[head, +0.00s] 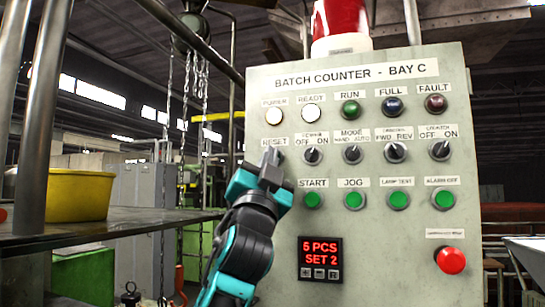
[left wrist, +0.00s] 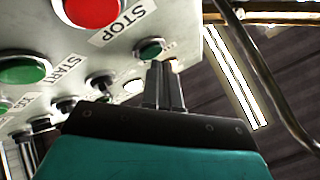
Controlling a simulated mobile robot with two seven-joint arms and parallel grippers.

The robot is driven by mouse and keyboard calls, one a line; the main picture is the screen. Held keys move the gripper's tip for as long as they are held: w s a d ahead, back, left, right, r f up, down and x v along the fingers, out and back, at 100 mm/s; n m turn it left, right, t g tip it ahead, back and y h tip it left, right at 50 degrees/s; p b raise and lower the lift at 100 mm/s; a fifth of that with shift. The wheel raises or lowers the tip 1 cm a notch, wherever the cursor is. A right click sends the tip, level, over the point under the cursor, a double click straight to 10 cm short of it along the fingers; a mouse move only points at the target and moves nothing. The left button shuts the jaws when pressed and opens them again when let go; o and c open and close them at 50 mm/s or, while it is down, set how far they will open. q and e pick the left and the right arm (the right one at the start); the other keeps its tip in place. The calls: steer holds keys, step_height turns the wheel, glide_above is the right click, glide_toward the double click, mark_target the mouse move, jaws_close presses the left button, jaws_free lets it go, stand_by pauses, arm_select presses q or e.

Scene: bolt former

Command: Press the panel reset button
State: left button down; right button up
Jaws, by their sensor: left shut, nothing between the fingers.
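The grey control panel (head: 380,225), marked BATCH COUNTER - BAY C, fills the right half of the head view. Its RESET label (head: 274,141) shows just above my left gripper (head: 271,157); the button under that label is hidden there by the gripper. In the left wrist view a small green button (left wrist: 150,48) sits right at the tips of my left gripper (left wrist: 165,66). It appears to be the reset button, though its label is not readable there. The gripper is shut and empty, its fingers pointing at the panel. I cannot tell whether they touch the button.
A red STOP button (left wrist: 92,8) and a green START button (left wrist: 22,70) are near my fingers. Selector switches (head: 312,155) lie right of the gripper. A red mushroom button (head: 451,260) is at lower right. A yellow tub (head: 78,195) stands on a table at left.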

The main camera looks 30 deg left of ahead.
arm_select(q)
steer(key=s+d, duration=0.1)
steer(key=s, duration=0.5)
steer(key=shift+d, duration=0.2)
stand_by(0.5)
